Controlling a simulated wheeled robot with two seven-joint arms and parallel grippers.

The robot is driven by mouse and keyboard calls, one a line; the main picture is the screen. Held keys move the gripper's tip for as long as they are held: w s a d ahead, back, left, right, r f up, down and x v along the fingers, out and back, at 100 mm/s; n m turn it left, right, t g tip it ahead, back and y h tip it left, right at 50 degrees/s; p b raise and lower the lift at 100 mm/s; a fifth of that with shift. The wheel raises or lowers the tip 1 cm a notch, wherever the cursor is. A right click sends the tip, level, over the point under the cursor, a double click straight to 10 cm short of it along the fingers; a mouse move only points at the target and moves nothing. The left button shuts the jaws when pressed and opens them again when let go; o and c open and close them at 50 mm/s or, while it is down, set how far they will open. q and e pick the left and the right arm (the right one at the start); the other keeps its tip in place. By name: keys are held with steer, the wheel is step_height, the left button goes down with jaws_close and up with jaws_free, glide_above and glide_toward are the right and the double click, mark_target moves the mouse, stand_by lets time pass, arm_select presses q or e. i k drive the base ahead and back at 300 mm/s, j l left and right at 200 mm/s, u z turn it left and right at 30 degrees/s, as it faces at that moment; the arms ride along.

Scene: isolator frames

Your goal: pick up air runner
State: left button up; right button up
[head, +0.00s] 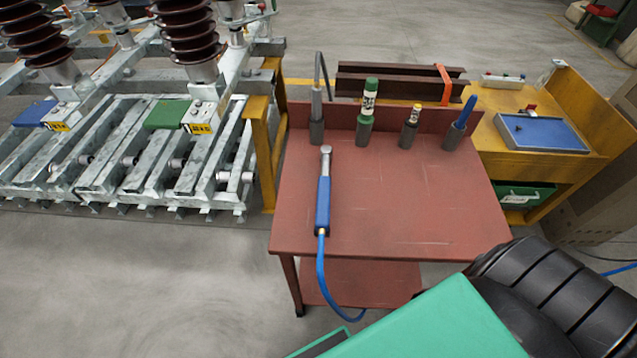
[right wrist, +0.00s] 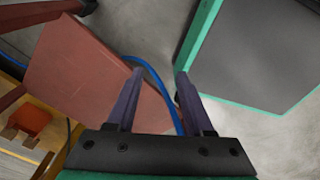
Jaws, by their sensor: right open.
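The air runner (head: 323,195) is a tool with a silver angled head and a blue grip. It lies on the left part of the red table (head: 420,200), head toward the back. Its blue hose (head: 323,275) hangs over the front edge. In the right wrist view my right gripper (right wrist: 159,76) is open and empty, with the blue hose (right wrist: 155,80) passing beyond its fingers and a red surface (right wrist: 90,75) to the left. The tool's body does not show clearly there. My left gripper is not in view.
A yellow workbench (head: 520,100) stands right. Metal frames with insulators (head: 190,45) stand left. The table's middle is clear.

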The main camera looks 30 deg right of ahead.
mark_target(322, 212)
steer(key=i+j+z, duration=0.1)
steer(key=j, duration=0.45)
steer(key=i+j+z, duration=0.15)
steer(key=j, duration=0.4)
steer(key=i+j+z, duration=0.1)
steer(key=j, duration=0.5)
